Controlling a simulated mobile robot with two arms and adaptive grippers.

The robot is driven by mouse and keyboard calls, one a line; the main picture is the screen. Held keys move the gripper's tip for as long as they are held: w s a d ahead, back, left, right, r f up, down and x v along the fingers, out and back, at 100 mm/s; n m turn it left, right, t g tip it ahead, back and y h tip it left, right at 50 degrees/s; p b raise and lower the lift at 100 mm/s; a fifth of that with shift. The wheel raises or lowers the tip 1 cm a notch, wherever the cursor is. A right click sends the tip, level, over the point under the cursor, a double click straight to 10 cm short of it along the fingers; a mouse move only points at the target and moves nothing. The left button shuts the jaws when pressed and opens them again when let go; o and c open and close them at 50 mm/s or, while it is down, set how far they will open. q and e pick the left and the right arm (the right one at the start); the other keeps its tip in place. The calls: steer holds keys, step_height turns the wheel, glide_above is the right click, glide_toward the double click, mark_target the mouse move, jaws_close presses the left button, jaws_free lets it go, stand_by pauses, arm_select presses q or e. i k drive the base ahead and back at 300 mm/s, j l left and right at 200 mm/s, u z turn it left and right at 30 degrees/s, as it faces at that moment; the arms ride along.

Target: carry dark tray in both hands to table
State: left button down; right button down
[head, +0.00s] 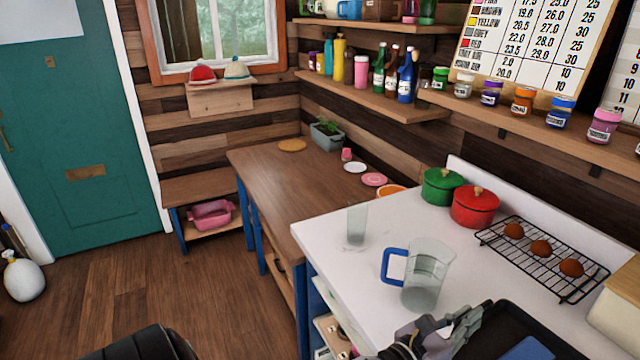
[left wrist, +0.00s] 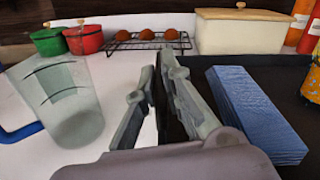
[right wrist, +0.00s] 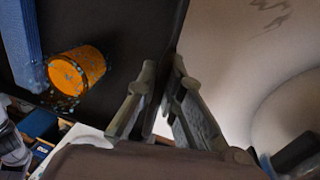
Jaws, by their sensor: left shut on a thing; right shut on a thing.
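The dark tray (head: 497,322) is at the bottom right of the head view, at the white counter, cut off by the frame edge. My left gripper (head: 470,318) is shut on its left rim; the left wrist view shows the fingers (left wrist: 157,68) around the edge of the tray (left wrist: 290,72). My right gripper (right wrist: 164,66) is shut on another edge of the tray (right wrist: 125,25) and is outside the head view. A blue block (left wrist: 250,112) and a speckled orange cup (right wrist: 77,70) are on the tray. I cannot tell whether the tray touches the counter.
A wooden table (head: 270,170) with blue legs adjoins the white counter (head: 345,270); its near left part is bare. Coasters (head: 374,179) and a planter (head: 326,136) line its back. A clear pitcher (head: 428,275) stands close to my left gripper, a glass (head: 357,222) beyond.

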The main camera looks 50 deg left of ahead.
mark_target(297, 191)
steer(key=k+u, duration=0.15)
steer(key=k, duration=0.45)
steer(key=j+u, duration=0.1)
steer(key=u, duration=2.15)
steer(key=i+l+u, duration=0.1)
steer(key=i, duration=0.35)
steer(key=i+l+u, duration=0.1)
steer(key=i, duration=0.3)
steer(key=i+z, duration=0.2)
steer(key=i, duration=1.85)
steer(key=i+z, duration=0.75)
steer(key=z, duration=0.25)
steer(key=i+z, duration=0.15)
steer(key=z, duration=0.25)
steer(key=i+z, duration=0.15)
steer(key=z, duration=0.2)
steer(key=i+z, duration=0.1)
steer(key=z, duration=0.3)
